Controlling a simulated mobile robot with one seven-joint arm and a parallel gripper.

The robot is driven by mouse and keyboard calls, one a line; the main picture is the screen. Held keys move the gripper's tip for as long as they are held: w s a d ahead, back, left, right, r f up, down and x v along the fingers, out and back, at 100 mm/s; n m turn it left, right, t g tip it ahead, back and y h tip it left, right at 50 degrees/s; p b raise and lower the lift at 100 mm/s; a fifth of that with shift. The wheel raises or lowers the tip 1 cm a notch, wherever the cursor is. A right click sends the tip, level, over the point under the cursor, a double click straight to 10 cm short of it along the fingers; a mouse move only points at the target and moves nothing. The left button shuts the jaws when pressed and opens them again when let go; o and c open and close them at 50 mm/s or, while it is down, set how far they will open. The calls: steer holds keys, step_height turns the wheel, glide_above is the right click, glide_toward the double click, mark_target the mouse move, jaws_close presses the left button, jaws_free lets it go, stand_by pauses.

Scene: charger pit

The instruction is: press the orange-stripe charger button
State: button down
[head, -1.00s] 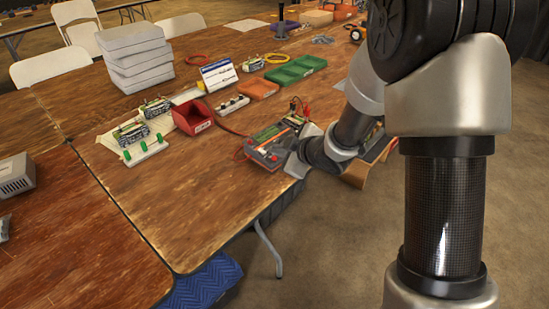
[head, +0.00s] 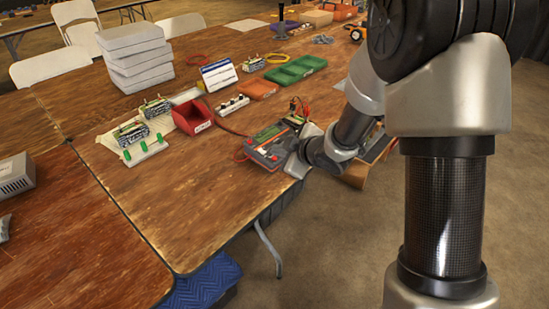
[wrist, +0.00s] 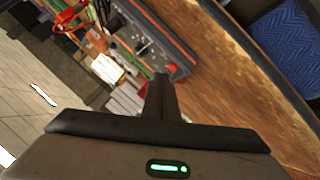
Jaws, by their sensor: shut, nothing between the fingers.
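The charger (head: 268,143), a dark grey box with orange stripes, lies near the right edge of the wooden table in the head view. It fills the upper middle of the wrist view (wrist: 150,38), with an orange stripe along its side and small controls on its face. My gripper (wrist: 162,82) is shut and empty, its fingertips over or against the end of the charger near a red knob or button. I cannot tell whether the fingertips touch it. In the head view my wrist covers the near right end of the charger and hides the fingertips.
A red bin (head: 193,118), a white power strip (head: 232,105), an orange tray (head: 258,89) and a green tray (head: 295,70) stand behind the charger. Red leads (head: 296,106) rise at its far end.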

steer(key=shift+f, duration=0.15)
steer(key=shift+f+b, duration=0.25)
steer(key=shift+b, duration=0.15)
steer(key=shift+w+a+f+b, duration=0.1)
steer(key=shift+f+b, duration=0.3)
steer(key=shift+f, duration=0.05)
stand_by(0.3)
steer(key=shift+r, duration=0.1)
steer(key=shift+r+p, duration=0.7)
steer(key=shift+r, duration=0.1)
steer(key=r+p, duration=0.2)
steer(key=r, duration=0.1)
steer(key=d+r+p, duration=0.1)
steer(key=p, duration=0.1)
steer(key=shift+s+r, duration=0.35)
steer(key=shift+s, duration=0.05)
stand_by(0.6)
